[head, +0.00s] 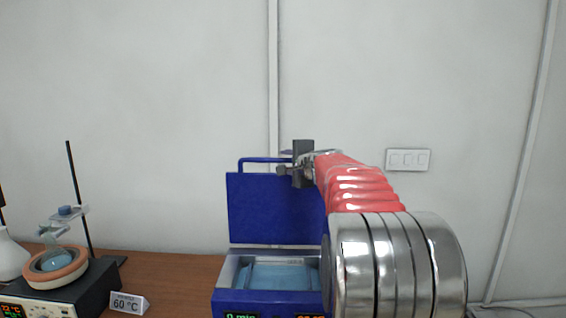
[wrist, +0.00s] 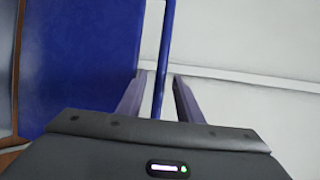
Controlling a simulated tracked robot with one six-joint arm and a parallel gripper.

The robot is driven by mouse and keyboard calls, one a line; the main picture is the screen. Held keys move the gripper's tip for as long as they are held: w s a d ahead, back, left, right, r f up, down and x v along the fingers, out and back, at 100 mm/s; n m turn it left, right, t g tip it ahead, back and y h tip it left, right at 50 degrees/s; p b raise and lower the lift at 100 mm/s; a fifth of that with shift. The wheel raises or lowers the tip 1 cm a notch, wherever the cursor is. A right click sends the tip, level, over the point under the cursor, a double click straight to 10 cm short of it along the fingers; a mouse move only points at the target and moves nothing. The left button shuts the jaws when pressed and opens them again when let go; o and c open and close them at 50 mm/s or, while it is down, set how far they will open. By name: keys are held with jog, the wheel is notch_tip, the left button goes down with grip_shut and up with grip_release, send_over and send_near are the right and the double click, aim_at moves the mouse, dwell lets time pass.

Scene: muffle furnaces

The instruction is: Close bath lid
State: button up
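The water bath (head: 262,300) is a blue box on the table, with light blue water in its open basin. Its blue lid (head: 272,208) stands upright, open, at the back, with a bar handle (head: 262,160) along its top edge. In the wrist view the lid (wrist: 80,65) fills the left and the handle (wrist: 164,55) runs between the two fingers. My gripper (head: 298,165) is at the right end of the handle; in the wrist view my gripper (wrist: 160,90) is open, its fingers apart on either side of the bar. My arm hides the bath's right side.
A white flask (head: 10,255) is at the far left. The wall with a switch plate (head: 408,160) is behind the lid.

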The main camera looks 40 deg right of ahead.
aim_at(284, 161)
jog(key=shift+x, duration=1.6)
grip_shut()
jog(key=shift+f, duration=0.1)
